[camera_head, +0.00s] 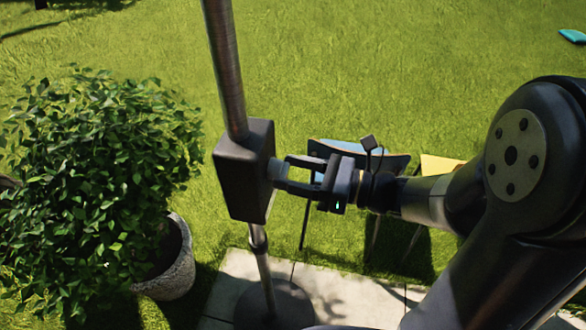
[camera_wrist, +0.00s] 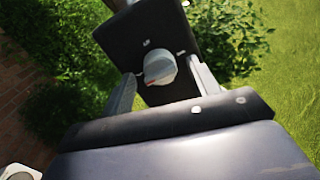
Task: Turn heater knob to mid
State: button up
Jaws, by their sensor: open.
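The heater's black control box (camera_head: 243,170) sits on a metal pole in the head view. Its grey round knob (camera_head: 278,172) faces my gripper on the box's right side. In the wrist view the knob (camera_wrist: 160,67) has a small red mark at its lower left, on the black box face (camera_wrist: 135,40) with tiny pale labels too small to read. My gripper (camera_head: 290,172) is open, with one finger on each side of the knob. In the wrist view the fingers (camera_wrist: 165,90) stand apart from the knob. Whether either finger touches it is hard to tell.
A leafy bush (camera_head: 90,180) in a stone pot (camera_head: 172,265) stands left of the pole. The heater's round base (camera_head: 275,305) rests on pale paving (camera_head: 225,290). A blue chair (camera_head: 385,162) and a yellow chair (camera_head: 440,165) stand behind my arm. Open lawn lies beyond.

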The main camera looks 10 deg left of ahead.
jog(key=shift+a, duration=0.2)
jog(key=shift+c, duration=0.5)
jog(key=c, duration=0.8)
jog(key=shift+c, duration=0.2)
jog(key=shift+f, duration=0.1)
